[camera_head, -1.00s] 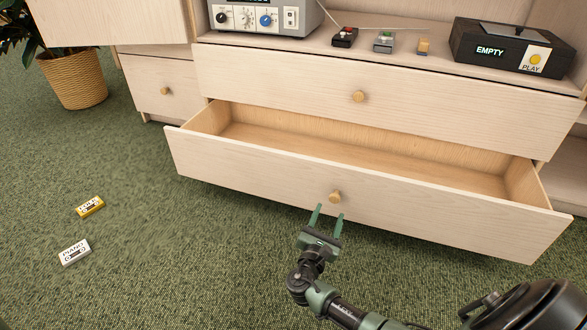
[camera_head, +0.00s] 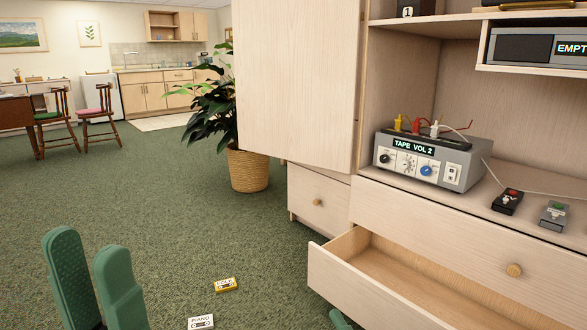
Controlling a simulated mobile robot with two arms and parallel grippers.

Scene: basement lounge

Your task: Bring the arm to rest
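My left gripper (camera_head: 92,262) stands large at the lower left of the head view, its two green fingers pointing up. The fingers are apart and nothing shows between them. It is over the carpet, left of the cassettes and well away from the cabinet. A small green piece, which looks like the tip of my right gripper (camera_head: 340,319), shows at the bottom edge by the open drawer (camera_head: 365,290). The rest of that arm is out of frame, so its opening is hidden. The visible part of the drawer is empty.
A yellow cassette (camera_head: 226,285) and a white PIANO cassette (camera_head: 201,322) lie on the carpet. A potted plant (camera_head: 247,170) stands beside the cabinet door (camera_head: 298,80). A tape unit (camera_head: 432,160) sits on the cabinet. Open carpet spreads at left.

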